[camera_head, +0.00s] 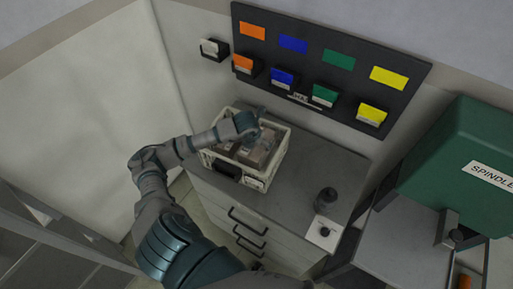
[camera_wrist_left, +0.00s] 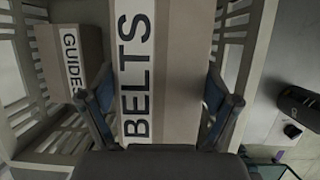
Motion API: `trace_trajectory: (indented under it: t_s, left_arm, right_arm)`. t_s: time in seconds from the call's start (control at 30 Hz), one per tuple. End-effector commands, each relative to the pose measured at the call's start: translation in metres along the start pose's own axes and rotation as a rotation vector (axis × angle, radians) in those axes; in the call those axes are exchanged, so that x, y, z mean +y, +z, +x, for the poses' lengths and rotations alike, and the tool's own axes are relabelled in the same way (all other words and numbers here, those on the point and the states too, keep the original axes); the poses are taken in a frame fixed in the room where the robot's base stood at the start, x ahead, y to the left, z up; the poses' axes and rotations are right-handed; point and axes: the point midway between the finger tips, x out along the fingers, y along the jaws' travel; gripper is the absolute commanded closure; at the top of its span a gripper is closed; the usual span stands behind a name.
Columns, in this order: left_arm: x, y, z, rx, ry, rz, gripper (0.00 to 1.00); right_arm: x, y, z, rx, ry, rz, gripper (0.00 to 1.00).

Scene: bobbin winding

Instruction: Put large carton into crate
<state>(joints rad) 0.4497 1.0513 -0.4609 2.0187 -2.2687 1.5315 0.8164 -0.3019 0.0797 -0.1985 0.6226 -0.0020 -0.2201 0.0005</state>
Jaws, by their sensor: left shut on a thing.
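The large carton labelled BELTS (camera_wrist_left: 182,75) fills the middle of the left wrist view. My left gripper (camera_wrist_left: 160,92) is shut on it, with one finger on each side. The pale slatted crate (camera_head: 279,162) stands on the grey cabinet top in the head view, and its walls (camera_wrist_left: 240,40) flank the carton in the wrist view. The carton (camera_head: 263,150) is within the crate's outline; I cannot tell whether it rests on the bottom. My left gripper (camera_head: 260,128) is over the crate and partly hides it. My right gripper is not in view.
A smaller carton labelled GUIDES (camera_wrist_left: 75,50) is in the crate, left of the large one. A dark cylinder (camera_head: 327,197) stands on the cabinet's right. A rack with coloured bins (camera_head: 325,94) hangs behind. A green spindle machine (camera_head: 460,160) is at right.

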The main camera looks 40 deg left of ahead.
Motion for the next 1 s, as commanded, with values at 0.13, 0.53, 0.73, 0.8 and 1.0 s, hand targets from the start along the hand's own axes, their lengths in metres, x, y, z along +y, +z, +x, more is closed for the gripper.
trace_trajectory:
  t_s: [0.13,0.53,0.73,0.8,1.0]
  left_arm:
    - [0.0,-0.007,0.015,0.002,0.001,0.0,0.66]
    - [-0.002,-0.014,0.033,-0.002,0.001,0.001,0.66]
    - [-0.001,-0.016,0.039,-0.001,0.001,0.001,0.66]
    - [-0.001,-0.017,0.04,-0.001,0.001,0.001,0.66]
    - [0.0,-0.017,0.041,0.001,0.001,0.001,0.0]
  right_arm:
    - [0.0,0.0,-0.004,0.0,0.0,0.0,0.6]
    - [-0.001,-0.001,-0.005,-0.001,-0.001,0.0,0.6]
    - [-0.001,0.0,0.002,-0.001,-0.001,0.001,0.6]
    - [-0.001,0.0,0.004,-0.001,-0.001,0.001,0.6]
    - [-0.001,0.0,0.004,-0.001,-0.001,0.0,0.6]
